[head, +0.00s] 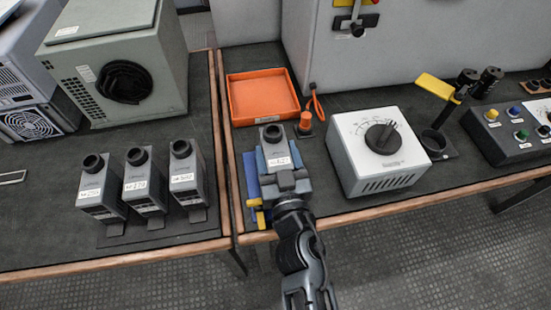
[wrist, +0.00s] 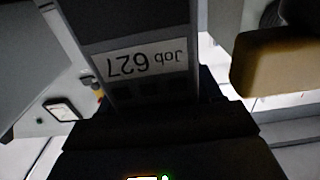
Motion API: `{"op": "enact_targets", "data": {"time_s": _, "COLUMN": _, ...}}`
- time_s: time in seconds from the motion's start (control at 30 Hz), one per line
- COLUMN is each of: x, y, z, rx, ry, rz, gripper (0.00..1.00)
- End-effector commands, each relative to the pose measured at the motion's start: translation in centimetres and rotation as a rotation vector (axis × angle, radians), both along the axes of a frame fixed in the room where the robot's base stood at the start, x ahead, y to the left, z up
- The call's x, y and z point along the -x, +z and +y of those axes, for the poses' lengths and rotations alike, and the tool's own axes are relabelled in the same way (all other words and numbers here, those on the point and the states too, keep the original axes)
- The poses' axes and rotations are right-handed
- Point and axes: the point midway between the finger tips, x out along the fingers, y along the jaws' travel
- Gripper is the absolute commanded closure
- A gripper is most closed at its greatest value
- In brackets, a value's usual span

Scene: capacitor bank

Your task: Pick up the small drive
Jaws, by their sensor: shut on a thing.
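A small grey drive (head: 270,134) with a dark round knob on top is at the front of the right bench in the head view. My gripper (head: 289,178) is shut on it from the near side. In the wrist view the grey body of the drive (wrist: 130,25) reaches up from the dark gripper, and its white label reads "Job 627" upside down. The fingertips are largely hidden. I cannot tell whether the drive touches the bench.
Blue pieces (head: 251,178) with yellow ends lie just left of my gripper. An orange tray (head: 263,119) is behind, and a white dial box (head: 361,172) stands to the right. Three similar grey units (head: 145,190) stand on the left bench. A gap separates the benches.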

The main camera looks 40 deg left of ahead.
Motion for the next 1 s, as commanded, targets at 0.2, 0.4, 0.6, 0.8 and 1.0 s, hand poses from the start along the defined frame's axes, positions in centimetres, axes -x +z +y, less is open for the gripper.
{"op": "enact_targets", "data": {"time_s": 0.2, "x": 0.0, "y": 0.0, "z": 0.0, "rx": 0.000, "ry": 0.000, "rz": 0.000, "gripper": 0.81}}
{"op": "enact_targets", "data": {"time_s": 0.4, "x": 0.0, "y": 0.2, "z": 0.0, "rx": -0.002, "ry": 0.001, "rz": -0.002, "gripper": 0.92}}
{"op": "enact_targets", "data": {"time_s": 0.6, "x": 0.0, "y": 0.3, "z": 0.0, "rx": -0.002, "ry": 0.001, "rz": -0.002, "gripper": 0.93}}
{"op": "enact_targets", "data": {"time_s": 0.8, "x": 0.0, "y": 1.2, "z": 0.0, "rx": -0.002, "ry": 0.001, "rz": -0.002, "gripper": 0.93}}
{"op": "enact_targets", "data": {"time_s": 1.0, "x": 0.0, "y": 3.2, "z": 0.0, "rx": -0.003, "ry": 0.001, "rz": -0.003, "gripper": 0.93}}
